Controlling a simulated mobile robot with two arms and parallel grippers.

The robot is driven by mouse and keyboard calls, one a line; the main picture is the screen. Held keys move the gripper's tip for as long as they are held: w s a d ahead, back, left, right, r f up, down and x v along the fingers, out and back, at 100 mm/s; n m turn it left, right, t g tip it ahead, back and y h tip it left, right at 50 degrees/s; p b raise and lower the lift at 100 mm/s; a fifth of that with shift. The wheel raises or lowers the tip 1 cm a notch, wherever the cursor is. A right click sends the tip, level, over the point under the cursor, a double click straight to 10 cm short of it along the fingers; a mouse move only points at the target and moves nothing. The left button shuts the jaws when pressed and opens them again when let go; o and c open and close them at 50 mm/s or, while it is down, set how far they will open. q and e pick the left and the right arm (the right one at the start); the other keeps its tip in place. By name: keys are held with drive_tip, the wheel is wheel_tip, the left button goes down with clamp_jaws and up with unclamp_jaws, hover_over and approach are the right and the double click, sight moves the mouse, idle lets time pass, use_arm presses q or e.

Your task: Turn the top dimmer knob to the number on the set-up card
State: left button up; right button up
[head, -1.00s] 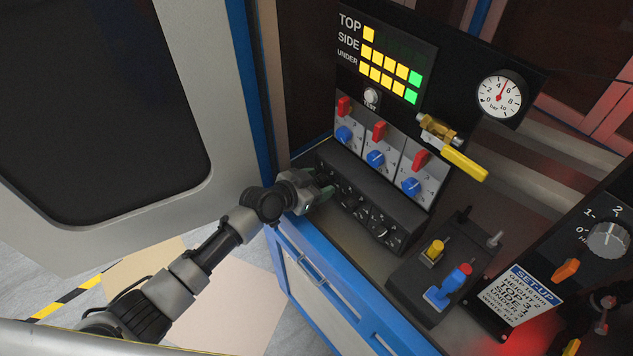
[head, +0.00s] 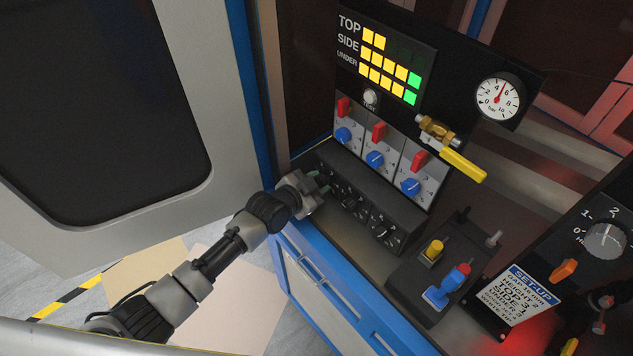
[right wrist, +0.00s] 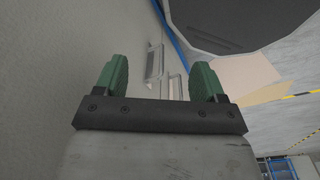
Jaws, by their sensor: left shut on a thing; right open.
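My left gripper (head: 318,187) is at the left end of the low black dimmer box (head: 371,192). It is shut on what appears to be the leftmost dimmer knob, the top one, which its fingers hide. Other black knobs with white marks (head: 383,229) show along the box's front. On the display, the TOP row (head: 373,39) shows two yellow squares lit; SIDE and UNDER have longer rows ending in green. The set-up card (head: 518,296) at lower right reads "TOP 3". My right gripper (right wrist: 160,82) is open and empty in the right wrist view.
Above the box are blue knobs (head: 375,159) with red switches, and a yellow-handled valve (head: 462,166). A box with yellow and blue switches (head: 435,280) stands to the right. A grey door (head: 195,190) is at left.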

use_arm(q)
drive_tip(key=shift+m+t, duration=0.4)
drive_tip(key=shift+m, duration=0.2)
drive_tip(key=o, duration=0.9)
drive_tip(key=shift+s, duration=0.15)
drive_tip(key=b+v, duration=0.2)
drive_tip(key=v, duration=0.8)
drive_tip(key=shift+s+r, duration=0.25)
